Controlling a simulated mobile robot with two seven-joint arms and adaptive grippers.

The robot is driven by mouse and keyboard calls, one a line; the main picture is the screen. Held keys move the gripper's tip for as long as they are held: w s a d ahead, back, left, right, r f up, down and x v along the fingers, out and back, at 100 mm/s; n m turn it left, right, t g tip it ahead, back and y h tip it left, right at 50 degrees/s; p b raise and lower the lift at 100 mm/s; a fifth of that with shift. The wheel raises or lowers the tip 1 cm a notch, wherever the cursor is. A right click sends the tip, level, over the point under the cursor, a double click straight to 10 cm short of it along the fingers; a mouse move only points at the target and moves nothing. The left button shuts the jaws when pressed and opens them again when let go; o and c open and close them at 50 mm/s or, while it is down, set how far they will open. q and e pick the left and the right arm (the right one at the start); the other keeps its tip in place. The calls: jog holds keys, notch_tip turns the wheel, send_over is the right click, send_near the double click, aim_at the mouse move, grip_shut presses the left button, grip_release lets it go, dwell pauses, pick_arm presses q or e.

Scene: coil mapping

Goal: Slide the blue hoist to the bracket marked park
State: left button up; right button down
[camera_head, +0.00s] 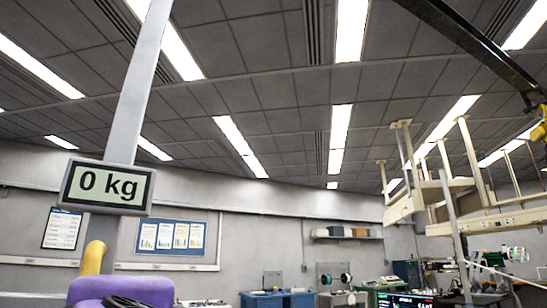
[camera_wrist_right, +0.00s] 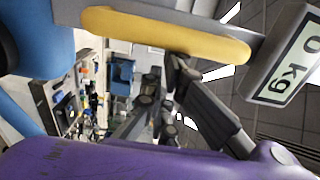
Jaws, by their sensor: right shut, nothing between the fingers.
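A blue body (camera_wrist_right: 30,110) shows large and cut off at the left of the right wrist view; I cannot tell whether it is the blue hoist. A yellow rounded bar (camera_wrist_right: 165,33) lies across the top of that view, and it also seems to show at lower left in the head view (camera_head: 94,258). My right gripper (camera_wrist_right: 163,100) has dark grey fingers in the middle of the wrist view, below the yellow bar; it is shut and empty. No bracket marked park can be read in either view. My left gripper is out of view.
A display reading 0 kg (camera_head: 107,187) hangs on a grey post (camera_head: 142,80). A dark overhead beam (camera_head: 465,35) crosses top right, above cream framework (camera_head: 480,222).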

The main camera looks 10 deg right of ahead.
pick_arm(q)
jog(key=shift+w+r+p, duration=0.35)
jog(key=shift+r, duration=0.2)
pick_arm(e)
jog(key=s+a, duration=0.4)
jog(key=a, duration=0.8)
jog(key=shift+s+a, duration=0.35)
jog(key=shift+a, duration=0.05)
